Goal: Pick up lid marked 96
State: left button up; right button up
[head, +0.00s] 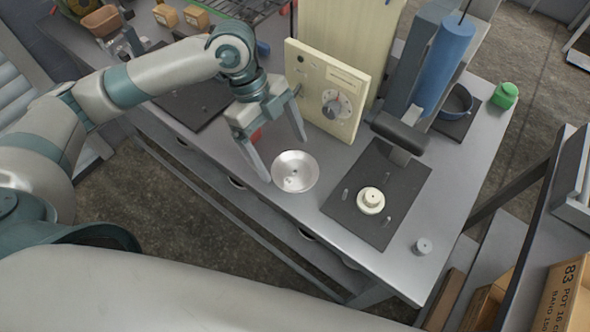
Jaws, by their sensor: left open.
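No marking 96 is readable in the head view. A shallow round silver piece (295,172), perhaps a lid or pan, lies on the grey bench with a small dark spot at its middle. My left gripper (284,158) is open and empty, its fingers pointing down just behind and left of the silver piece. One fingertip is close to its left rim; I cannot tell whether they touch. A cream round stepped piece (370,199) sits on a dark mat (348,213) to the right. My right gripper is not in view.
A cream panel with a dial (328,90) stands behind the silver piece. A blue cylinder (445,62) rises at the right. A dark blue pan (456,103), a green container (504,95) and a small grey cylinder (423,246) stand on the bench (452,205).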

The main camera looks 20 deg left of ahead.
aim_at(295, 171)
pick_arm(q)
jog(key=shift+d+f+p, duration=0.3)
jog(key=shift+f+p, duration=0.05)
jog(key=x, duration=0.1)
jog(key=p+x, duration=0.1)
jog(key=x, duration=0.1)
jog(key=shift+w+d, duration=0.2)
jog(key=shift+w, duration=0.05)
jog(key=shift+s+d+f+p, duration=0.15)
jog(key=shift+f+p, duration=0.15)
jog(key=shift+f, duration=0.3)
jog(key=c, duration=0.7)
jog(key=shift+r, duration=0.2)
jog(key=shift+c, duration=0.2)
